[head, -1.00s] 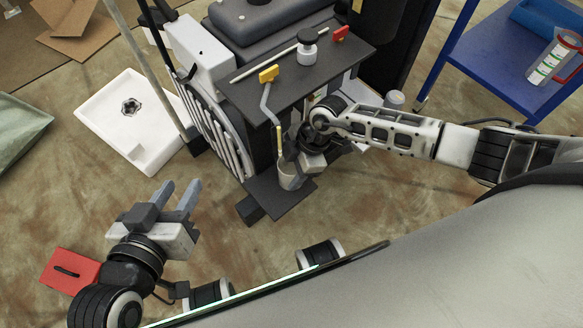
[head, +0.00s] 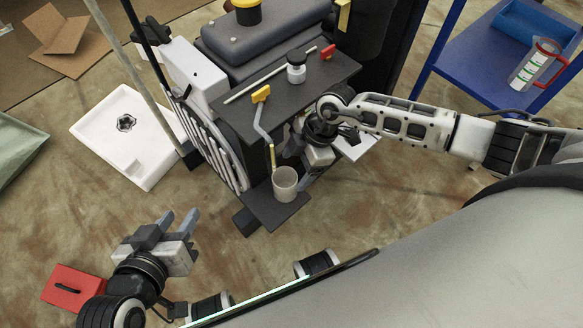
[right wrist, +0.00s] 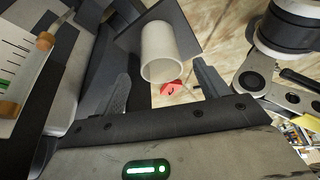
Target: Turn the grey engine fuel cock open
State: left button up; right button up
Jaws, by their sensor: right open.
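I cannot make out a grey fuel cock for certain in either view. The engine block (head: 265,50) stands at the top centre, with a dark plate (head: 300,85) on its near side. A bent grey pipe (head: 260,122) with a yellow handle (head: 261,94) runs down from this plate towards a pale cup (head: 285,184). My right gripper (head: 308,158) is below the plate's edge, beside the cup. In the right wrist view its fingers (right wrist: 160,88) are apart and empty, with the cup (right wrist: 166,52) beyond them. My left gripper (head: 178,222) is open and empty, low over the floor.
A red handle (head: 328,52) and a small white jar (head: 296,68) are on the plate. A sight gauge (right wrist: 25,75) with brass-coloured ends is left in the right wrist view. A white tray (head: 105,145), red box (head: 75,288) and blue table (head: 500,75) stand around.

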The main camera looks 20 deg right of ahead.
aim_at(326, 53)
jog(key=k, duration=1)
